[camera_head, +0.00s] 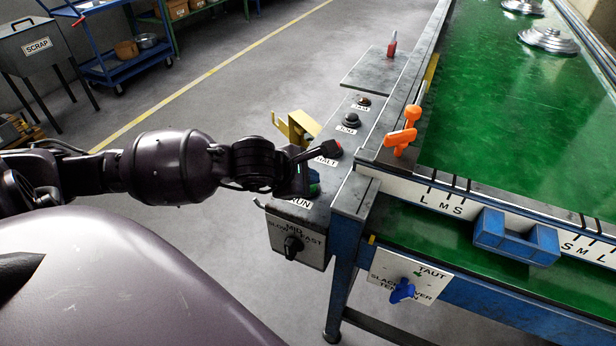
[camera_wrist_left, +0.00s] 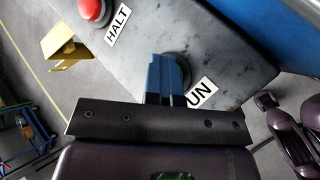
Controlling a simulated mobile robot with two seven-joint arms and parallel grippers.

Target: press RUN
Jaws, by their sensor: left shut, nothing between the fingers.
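The green RUN button (camera_head: 315,190) is on the grey control panel (camera_head: 322,212), above the RUN label (camera_head: 299,203). In the left wrist view the button (camera_wrist_left: 184,66) is mostly hidden behind my fingers, beside the partly covered RUN label (camera_wrist_left: 201,93). My left gripper (camera_head: 311,178) is shut and empty, with its blue fingertips (camera_wrist_left: 168,62) over the button. I cannot tell whether they touch it. The red HALT button (camera_head: 332,149) sits just behind the gripper and also shows in the left wrist view (camera_wrist_left: 93,10). My right gripper is out of view.
A JOG button (camera_head: 351,120) and another small button (camera_head: 363,100) are farther back on the panel. A yellow bracket (camera_head: 296,128) juts from the panel's left side. A speed knob (camera_head: 293,245) is on the front. The green conveyor (camera_head: 520,120) with an orange handle (camera_head: 402,135) lies right.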

